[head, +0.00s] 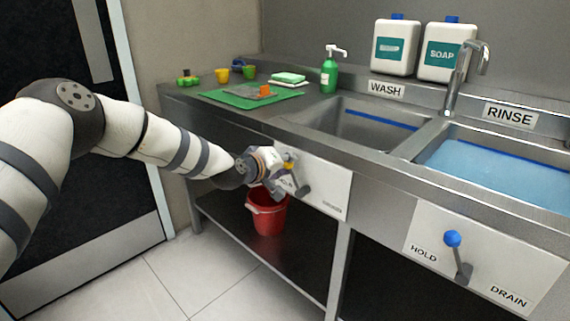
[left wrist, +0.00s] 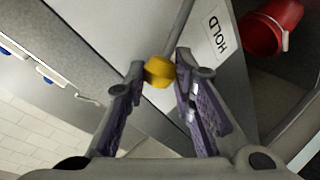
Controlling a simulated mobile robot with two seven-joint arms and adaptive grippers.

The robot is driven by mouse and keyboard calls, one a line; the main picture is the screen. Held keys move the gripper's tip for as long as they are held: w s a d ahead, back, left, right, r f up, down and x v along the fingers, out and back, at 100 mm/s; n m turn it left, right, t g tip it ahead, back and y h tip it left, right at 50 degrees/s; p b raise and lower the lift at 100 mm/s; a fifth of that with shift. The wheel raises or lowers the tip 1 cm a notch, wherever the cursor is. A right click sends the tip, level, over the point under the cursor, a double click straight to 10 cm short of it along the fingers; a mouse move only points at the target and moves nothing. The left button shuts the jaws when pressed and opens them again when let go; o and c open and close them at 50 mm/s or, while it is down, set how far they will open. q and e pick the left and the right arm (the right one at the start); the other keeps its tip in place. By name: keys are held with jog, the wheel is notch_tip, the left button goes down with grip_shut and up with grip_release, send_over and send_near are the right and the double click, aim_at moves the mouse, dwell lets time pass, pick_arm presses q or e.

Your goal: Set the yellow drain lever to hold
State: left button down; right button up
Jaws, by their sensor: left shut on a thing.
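The yellow drain lever is on the white panel below the wash basin. Its yellow knob (head: 288,158) is partly covered by my left gripper (head: 284,174) in the head view. Its grey pivot (head: 303,188) shows just right of the gripper; the knob sits up and left of it. In the left wrist view the yellow knob (left wrist: 160,72) is between the tips of my left gripper (left wrist: 163,73), which is shut on it. The HOLD label (left wrist: 217,35) shows there, to the right of the knob. My right gripper is out of view.
A blue-knobbed lever (head: 453,239) is on the panel below the rinse basin. A red bucket (head: 267,215) stands on the lower shelf, below my gripper. The steel counter (head: 306,104) edge runs above the panel. The floor in front is clear.

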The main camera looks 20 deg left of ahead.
pick_arm(q)
jog(key=c, duration=1.3)
grip_release()
jog(key=shift+f, duration=0.15)
jog(key=shift+c, duration=0.2)
jog(key=shift+s, duration=0.1)
jog(key=v, duration=1.2)
